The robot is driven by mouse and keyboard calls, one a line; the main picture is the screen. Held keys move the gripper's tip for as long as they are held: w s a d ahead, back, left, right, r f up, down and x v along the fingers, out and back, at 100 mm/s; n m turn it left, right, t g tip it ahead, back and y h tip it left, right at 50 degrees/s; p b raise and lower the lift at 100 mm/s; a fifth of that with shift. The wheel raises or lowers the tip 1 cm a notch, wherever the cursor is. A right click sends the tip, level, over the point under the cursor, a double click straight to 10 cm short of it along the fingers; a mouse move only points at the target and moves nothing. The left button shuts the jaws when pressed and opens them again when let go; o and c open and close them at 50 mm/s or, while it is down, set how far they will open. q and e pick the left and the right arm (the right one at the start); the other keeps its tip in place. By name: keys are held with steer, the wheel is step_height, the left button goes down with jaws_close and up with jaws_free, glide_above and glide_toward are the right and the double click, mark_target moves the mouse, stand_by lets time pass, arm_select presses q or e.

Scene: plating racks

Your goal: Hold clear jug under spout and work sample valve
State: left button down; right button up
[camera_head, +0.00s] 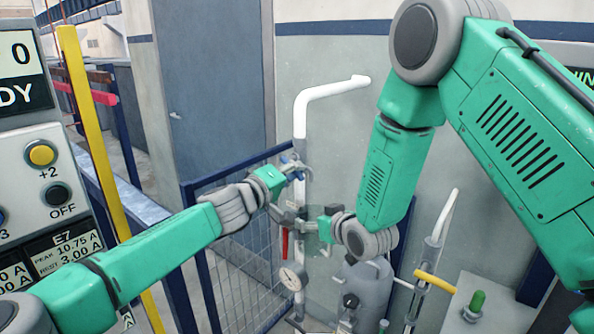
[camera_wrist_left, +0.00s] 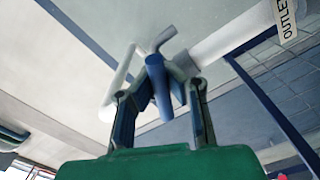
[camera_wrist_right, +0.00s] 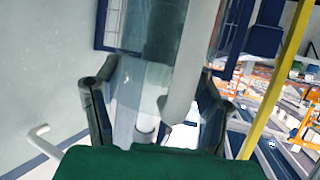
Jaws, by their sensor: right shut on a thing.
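A white pipe (camera_head: 300,125) with a bent arm at its top stands at the middle of the head view. A blue valve handle (camera_wrist_left: 157,85) is on this pipe. My left gripper (camera_head: 296,171) is at the handle; in the left wrist view its fingers (camera_wrist_left: 160,92) are open either side of the handle, with gaps visible. My right gripper (camera_head: 306,214) is below it, beside the pipe. It is shut on the clear jug (camera_wrist_right: 152,82), which shows faintly between the fingers in the right wrist view. The jug's rim and the spout's opening are hard to make out.
A grey tank (camera_head: 370,285) and a yellow handle (camera_head: 435,282) stand to the right. A blue mesh fence (camera_head: 235,245) and yellow post (camera_head: 95,140) are left.

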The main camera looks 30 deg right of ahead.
arm_select(q)
steer(key=shift+f, duration=0.25)
steer(key=c, duration=1.6)
jaws_free()
steer(key=shift+o, duration=0.2)
steer(key=shift+a, duration=0.1)
steer(key=shift+r, duration=0.1)
steer(key=shift+a, duration=0.1)
steer(key=v, duration=1.1)
steer(key=shift+a, duration=0.35)
steer(key=shift+s, duration=0.1)
